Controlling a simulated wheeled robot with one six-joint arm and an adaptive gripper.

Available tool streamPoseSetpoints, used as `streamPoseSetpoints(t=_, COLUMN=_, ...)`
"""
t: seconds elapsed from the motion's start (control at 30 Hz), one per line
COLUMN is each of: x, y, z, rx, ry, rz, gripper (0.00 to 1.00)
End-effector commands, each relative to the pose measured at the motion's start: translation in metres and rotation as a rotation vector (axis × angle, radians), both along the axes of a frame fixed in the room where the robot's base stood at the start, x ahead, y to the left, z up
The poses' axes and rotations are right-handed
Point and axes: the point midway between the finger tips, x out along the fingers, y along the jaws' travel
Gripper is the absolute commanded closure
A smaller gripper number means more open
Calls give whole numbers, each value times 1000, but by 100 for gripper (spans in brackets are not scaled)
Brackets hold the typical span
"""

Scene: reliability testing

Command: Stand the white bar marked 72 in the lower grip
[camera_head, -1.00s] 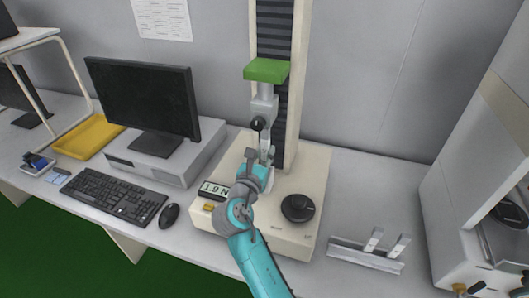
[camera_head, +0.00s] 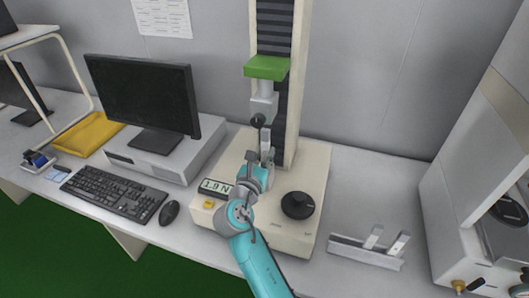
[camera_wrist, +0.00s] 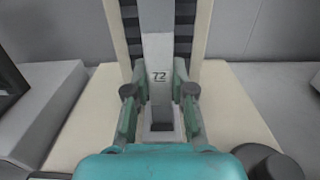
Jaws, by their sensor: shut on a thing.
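The white bar marked 72 (camera_wrist: 159,52) stands upright between my fingers in the wrist view, its number facing me. In the head view the bar (camera_head: 266,139) shows as a narrow pale strip in front of the machine's column. My gripper (camera_wrist: 160,95) is shut on it, and my gripper (camera_head: 259,160) is low over the machine's base in the head view. The upper grip (camera_head: 262,106) hangs just above, under the green crosshead (camera_head: 266,67). The lower grip is mostly hidden by my gripper; I cannot tell whether the bar's foot is inside it.
The machine base (camera_head: 314,165) carries a black knob (camera_head: 298,205) and a display (camera_head: 215,187) reading 1.9 N. A rack (camera_head: 365,252) with two more bars lies at right. A monitor (camera_head: 145,95), keyboard (camera_head: 113,195) and mouse (camera_head: 169,213) stand at left.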

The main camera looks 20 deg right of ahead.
Motion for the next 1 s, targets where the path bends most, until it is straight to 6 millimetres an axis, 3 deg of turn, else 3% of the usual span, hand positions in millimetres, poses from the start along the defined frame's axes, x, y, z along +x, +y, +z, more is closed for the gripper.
streamPoseSetpoints(t=1.0, x=0, y=0, z=-16, rx=0, ry=0, rz=0, gripper=100)
